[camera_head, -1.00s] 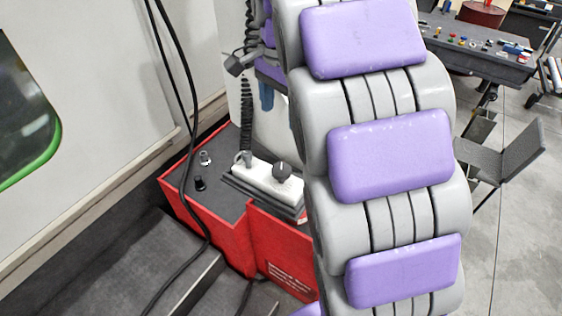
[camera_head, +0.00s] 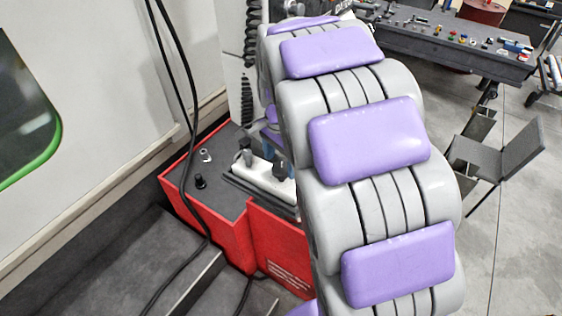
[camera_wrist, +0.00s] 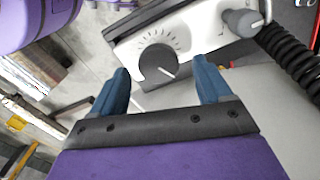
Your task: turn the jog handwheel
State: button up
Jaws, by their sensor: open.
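The jog handwheel (camera_wrist: 157,64) is a round dark grey knob with a white pointer line, on a white panel (camera_wrist: 190,35) with dial marks around it. My gripper (camera_wrist: 160,67) is open. Its two blue fingers point at the handwheel, one tip towards its left side and one towards its right. I cannot tell whether either finger touches it. In the head view the white control box (camera_head: 262,175) sits on a red cabinet, partly hidden by my arm. The handwheel cannot be made out clearly there.
A smaller grey knob (camera_wrist: 243,22) and a black coiled cable (camera_wrist: 290,55) are right of the handwheel. The red cabinet (camera_head: 230,220) stands beside a pale machine wall (camera_head: 110,80). Black cables (camera_head: 187,100) hang in front.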

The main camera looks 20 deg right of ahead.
jog(key=shift+f, duration=0.85)
jog(key=c, duration=1)
